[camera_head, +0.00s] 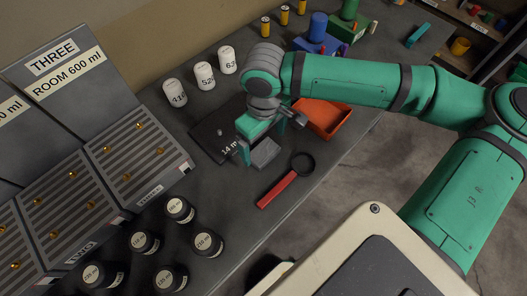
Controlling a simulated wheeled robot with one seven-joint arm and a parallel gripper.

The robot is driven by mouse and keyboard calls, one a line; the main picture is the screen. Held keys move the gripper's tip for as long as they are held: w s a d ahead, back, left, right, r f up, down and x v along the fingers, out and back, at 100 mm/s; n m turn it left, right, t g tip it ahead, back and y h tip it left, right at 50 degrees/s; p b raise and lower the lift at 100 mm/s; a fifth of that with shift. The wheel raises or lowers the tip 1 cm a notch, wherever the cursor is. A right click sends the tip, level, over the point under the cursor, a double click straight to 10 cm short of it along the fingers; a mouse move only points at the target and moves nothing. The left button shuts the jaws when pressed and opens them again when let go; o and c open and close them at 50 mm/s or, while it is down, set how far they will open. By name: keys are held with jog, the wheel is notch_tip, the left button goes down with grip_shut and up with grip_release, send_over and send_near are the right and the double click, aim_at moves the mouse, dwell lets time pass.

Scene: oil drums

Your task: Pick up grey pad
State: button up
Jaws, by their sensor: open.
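The grey pad (265,153) is a small light-grey block lying on the dark bench, just behind the red-handled magnifier. My gripper (262,146) is open and points down right at the pad. One finger stands at the pad's left side and the other is near its upper right. I cannot tell whether either finger touches the pad. The gripper body hides part of the pad's far side.
A magnifier (278,191) lies in front of the pad. An orange tray (325,116) stands to the right. A dark plate (212,131) marked 14 m lies to the left. White canisters (204,76) stand behind. Several black-and-white bottles (207,243) stand front left, beside slotted panels (137,155).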

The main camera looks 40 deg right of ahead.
aim_at(264, 151)
jog(key=shift+f, duration=2.25)
jog(key=c, duration=1.1)
jog(key=shift+c, duration=0.2)
jog(key=shift+r, duration=0.1)
